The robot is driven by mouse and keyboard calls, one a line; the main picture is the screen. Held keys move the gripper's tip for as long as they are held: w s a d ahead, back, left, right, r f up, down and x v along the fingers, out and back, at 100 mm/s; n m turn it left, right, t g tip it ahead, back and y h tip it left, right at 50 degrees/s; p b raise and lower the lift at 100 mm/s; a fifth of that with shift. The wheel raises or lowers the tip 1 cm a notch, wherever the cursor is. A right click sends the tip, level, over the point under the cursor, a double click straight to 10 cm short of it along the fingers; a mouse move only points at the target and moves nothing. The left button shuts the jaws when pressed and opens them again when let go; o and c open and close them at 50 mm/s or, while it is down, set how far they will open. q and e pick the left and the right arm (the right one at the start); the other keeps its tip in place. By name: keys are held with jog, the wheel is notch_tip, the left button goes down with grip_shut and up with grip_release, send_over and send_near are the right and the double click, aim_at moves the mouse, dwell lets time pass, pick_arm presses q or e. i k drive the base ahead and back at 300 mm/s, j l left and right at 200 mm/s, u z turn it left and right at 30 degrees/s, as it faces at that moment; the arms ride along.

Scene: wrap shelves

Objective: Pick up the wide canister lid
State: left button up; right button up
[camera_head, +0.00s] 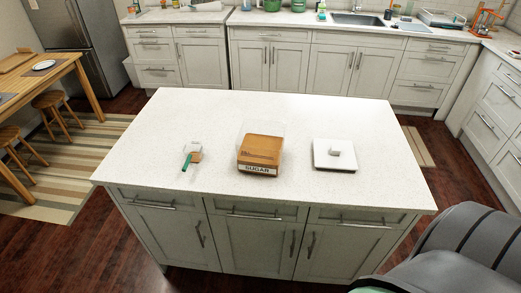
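The wide canister lid (334,154) is a white square with a raised knob. It lies flat, knob up, on the right half of the white island top. The sugar canister (260,153), clear with brown contents and a "SUGAR" label, stands to its left near the middle of the island, with its top apparently uncovered. Neither of my grippers shows in the head view. A dark grey rounded part of my own body fills the lower right corner, well apart from the lid.
A small scoop with a green handle (187,162) lies on the left part of the island top (160,120). The island's back strip and right end are clear. A wooden table (50,78) with stools stands at left. Counters with a sink (357,19) run along the back.

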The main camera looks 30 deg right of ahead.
aim_at(347, 161)
jog(key=z, duration=1.55)
